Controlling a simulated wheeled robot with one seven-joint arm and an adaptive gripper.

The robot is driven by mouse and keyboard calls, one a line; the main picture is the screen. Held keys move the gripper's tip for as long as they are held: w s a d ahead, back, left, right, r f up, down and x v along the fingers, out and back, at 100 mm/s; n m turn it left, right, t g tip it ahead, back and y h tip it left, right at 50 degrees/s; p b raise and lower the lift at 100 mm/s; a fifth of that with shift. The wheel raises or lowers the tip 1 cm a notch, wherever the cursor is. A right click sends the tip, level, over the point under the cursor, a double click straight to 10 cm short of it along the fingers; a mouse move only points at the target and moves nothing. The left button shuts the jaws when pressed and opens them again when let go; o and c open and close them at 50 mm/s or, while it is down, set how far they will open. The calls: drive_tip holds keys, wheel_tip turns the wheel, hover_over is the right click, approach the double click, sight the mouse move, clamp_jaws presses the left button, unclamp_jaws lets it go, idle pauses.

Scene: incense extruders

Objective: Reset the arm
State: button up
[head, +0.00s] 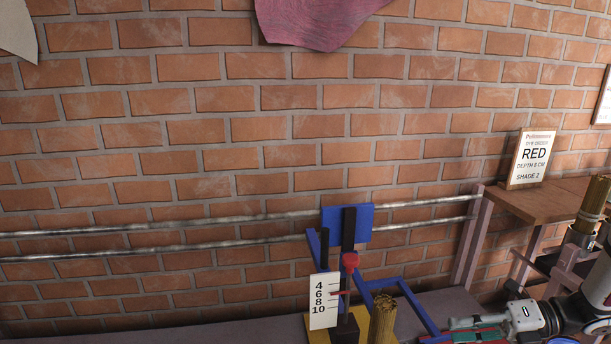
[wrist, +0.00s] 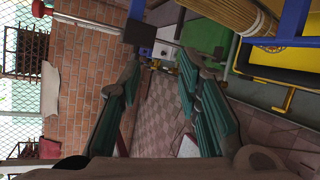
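My arm comes in at the lower right of the head view, with my gripper (head: 455,330) pointing left, low in front of the wall. In the wrist view my gripper (wrist: 160,66) shows its two green-padded fingers spread wide apart, with nothing between them. Part of my gripper is cut off by the bottom edge of the head view.
A blue frame (head: 347,225) with a red knob (head: 350,260) and a number scale (head: 323,301) stands left of my gripper. A bundle of sticks (head: 383,318) stands beside it. A "RED" order sign (head: 532,158) stands on a wooden table (head: 550,205) at the right.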

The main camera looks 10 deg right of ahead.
drive_tip(key=s+a+r+n+g+h, duration=0.3)
drive_tip(key=s+a+r+n+g, duration=0.15)
drive_tip(key=a+r+n, duration=0.4)
drive_tip(key=s+a+r+n+g+h, duration=0.3)
drive_tip(key=s+a+r+n, duration=0.2)
drive_tip(key=a+r+n, duration=0.4)
drive_tip(key=s+a+r+n+t+h, duration=0.1)
drive_tip(key=s+n+h, duration=0.3)
drive_tip(key=s+n, duration=0.45)
drive_tip(key=s+a+n+t+h, duration=0.2)
drive_tip(key=s+n+h, duration=0.1)
drive_tip(key=s+n, duration=0.6)
wheel_tip(320, 180, up, 27)
drive_tip(key=w+n+t+p, duration=0.1)
drive_tip(key=t+p, duration=0.2)
drive_tip(key=p, duration=2.2)
drive_tip(key=shift+w+d+r+t, duration=0.25)
drive_tip(key=shift+d+t, duration=0.1)
drive_tip(key=shift+d, duration=0.1)
